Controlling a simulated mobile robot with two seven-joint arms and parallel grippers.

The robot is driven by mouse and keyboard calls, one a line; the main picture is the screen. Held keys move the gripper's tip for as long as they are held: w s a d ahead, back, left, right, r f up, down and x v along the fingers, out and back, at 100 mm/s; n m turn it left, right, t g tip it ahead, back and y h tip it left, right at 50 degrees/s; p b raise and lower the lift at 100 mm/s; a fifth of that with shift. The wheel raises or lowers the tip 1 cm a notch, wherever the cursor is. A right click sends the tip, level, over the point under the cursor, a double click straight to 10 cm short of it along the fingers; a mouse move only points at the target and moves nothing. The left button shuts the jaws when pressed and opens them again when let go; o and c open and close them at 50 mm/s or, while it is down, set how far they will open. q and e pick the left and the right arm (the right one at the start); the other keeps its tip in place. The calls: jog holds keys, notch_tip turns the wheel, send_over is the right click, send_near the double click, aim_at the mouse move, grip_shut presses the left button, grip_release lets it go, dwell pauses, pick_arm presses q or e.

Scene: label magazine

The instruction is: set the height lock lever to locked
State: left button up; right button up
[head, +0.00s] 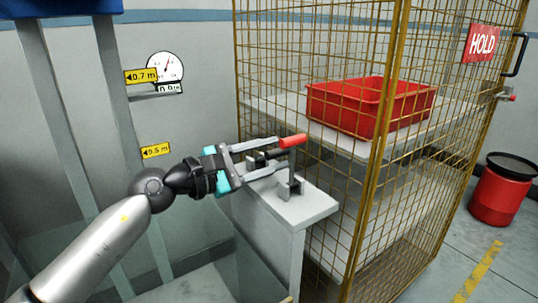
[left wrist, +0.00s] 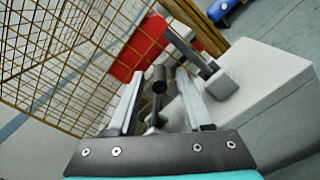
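The lever has a red grip (head: 293,141) at the top of a grey bar, which rises from a bracket (head: 290,188) on the grey bench. In the left wrist view the grey bar (left wrist: 187,45) slants up and left from the bracket (left wrist: 220,82). My left gripper (head: 280,155) is open, with its fingertips close to the red grip. In the left wrist view a dark rod with a round end (left wrist: 158,80) shows between the spread fingers; I cannot tell whether they touch it. No lock marking is readable. My right gripper is not in view.
A grey bench (head: 300,210) stands against a yellow mesh cage (head: 375,180). Behind the mesh a red bin (head: 350,112) sits on a shelf. A round gauge (head: 165,67) and yellow height tags (head: 155,151) are at the left. A red drum (head: 498,195) stands at the right.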

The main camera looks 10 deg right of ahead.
pick_arm(q)
jog(key=shift+r, duration=0.1)
jog(key=shift+a, duration=0.3)
jog(key=p+v, duration=0.1)
jog(key=v, duration=0.6)
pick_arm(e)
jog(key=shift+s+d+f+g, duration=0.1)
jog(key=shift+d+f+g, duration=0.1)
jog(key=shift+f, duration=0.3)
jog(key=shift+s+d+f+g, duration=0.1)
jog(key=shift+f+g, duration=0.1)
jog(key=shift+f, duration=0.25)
pick_arm(q)
jog(key=shift+s, duration=0.1)
